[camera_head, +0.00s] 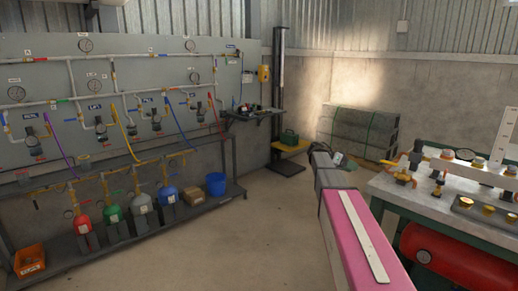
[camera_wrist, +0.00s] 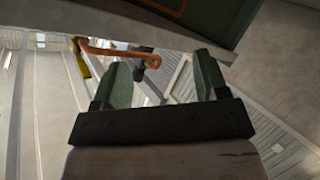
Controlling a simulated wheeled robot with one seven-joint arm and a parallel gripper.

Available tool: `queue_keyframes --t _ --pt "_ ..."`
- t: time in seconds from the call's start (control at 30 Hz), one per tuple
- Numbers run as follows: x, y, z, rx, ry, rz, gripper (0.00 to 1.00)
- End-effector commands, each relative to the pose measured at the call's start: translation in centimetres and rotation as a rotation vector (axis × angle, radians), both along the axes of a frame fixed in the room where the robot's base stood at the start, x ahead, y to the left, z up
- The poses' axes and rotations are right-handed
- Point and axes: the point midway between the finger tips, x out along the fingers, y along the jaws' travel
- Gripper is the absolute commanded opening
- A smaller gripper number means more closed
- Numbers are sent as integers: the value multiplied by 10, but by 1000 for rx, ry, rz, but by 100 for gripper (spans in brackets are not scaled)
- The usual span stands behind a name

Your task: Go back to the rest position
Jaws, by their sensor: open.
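My gripper (camera_wrist: 160,80) shows in the wrist view with its two green fingers apart and nothing between them. Beyond the fingers is an orange bent pipe (camera_wrist: 108,49) with a dark fitting. In the head view my arm reaches forward from the lower right, and its far end is at the left edge of the workbench (camera_head: 395,190). The fingers are too small to make out in the head view.
The bench bears brass valves and fittings, with a red tank (camera_head: 450,260) beneath. A grey gauge panel (camera_head: 60,100) stands at left above a rack with several coloured cylinders. A blue bucket (camera_head: 215,184) sits on the rack. The middle floor (camera_head: 260,235) is clear.

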Motion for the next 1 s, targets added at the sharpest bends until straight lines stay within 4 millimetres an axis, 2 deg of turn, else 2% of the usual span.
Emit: queue_keyframes --t 0.03,0.17,0.3,0.4,0.5,0.6,0.73,0.83,1.0 --pt "-18 9 -21 69 44 42 67" --pt "-57 37 -85 308 187 203 67" --pt "-105 79 -151 578 322 417 67" --pt "-143 113 -192 763 394 586 67" --pt "-181 150 -223 932 438 761 67" --pt "-214 183 -244 1064 451 917 67" --pt "-241 211 -258 1168 443 1061 67" --pt "-249 222 -262 1205 434 1118 67" --pt "-250 226 -264 1218 430 1141 67"
